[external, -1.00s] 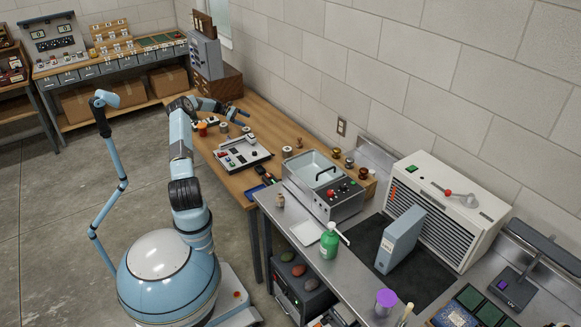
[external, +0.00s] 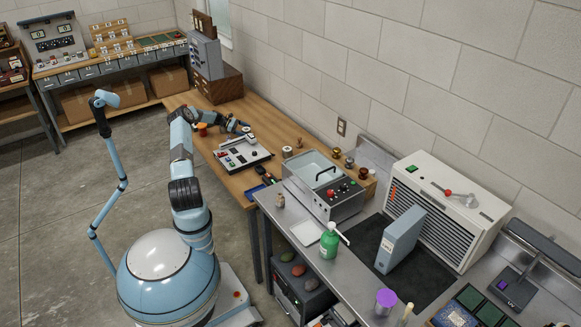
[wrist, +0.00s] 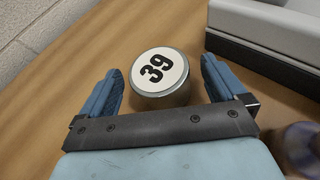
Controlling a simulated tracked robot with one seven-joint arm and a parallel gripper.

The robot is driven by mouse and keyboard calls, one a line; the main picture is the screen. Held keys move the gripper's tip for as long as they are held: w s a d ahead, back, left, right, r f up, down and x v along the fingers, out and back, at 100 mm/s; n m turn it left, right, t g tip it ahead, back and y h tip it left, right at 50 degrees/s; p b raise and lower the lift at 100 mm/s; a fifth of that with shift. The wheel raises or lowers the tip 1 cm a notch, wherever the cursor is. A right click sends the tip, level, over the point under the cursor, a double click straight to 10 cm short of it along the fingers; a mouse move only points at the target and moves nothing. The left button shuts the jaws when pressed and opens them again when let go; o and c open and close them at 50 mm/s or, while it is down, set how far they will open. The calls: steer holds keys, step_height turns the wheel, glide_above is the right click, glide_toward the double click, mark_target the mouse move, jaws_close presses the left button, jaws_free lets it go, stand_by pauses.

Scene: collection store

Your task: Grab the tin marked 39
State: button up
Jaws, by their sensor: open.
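The tin marked 39 (wrist: 160,74) is round, with a white lid, a metal rim and black digits. It stands on the wooden bench, between the two blue fingers of my gripper (wrist: 158,64) as seen from the wrist. My gripper is open, with a visible gap between each finger and the tin. The lower part of the tin is partly hidden by my gripper's dark crossbar. In the external view my gripper (external: 240,125) is low over the bench; the number on any tin there is too small to read.
A grey-white case (wrist: 270,38) lies close to the right finger. A blurred round object (wrist: 302,148) is at lower right. In the external view, the panel with small parts (external: 243,152) lies just in front of my gripper, and an orange-red item (external: 202,129) stands to its left.

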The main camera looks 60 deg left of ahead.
steer(key=x, duration=0.3)
steer(key=shift+w+d+f, duration=0.15)
steer(key=shift+w+d, duration=0.1)
steer(key=shift+c, duration=0.2)
steer(key=c, duration=1.1)
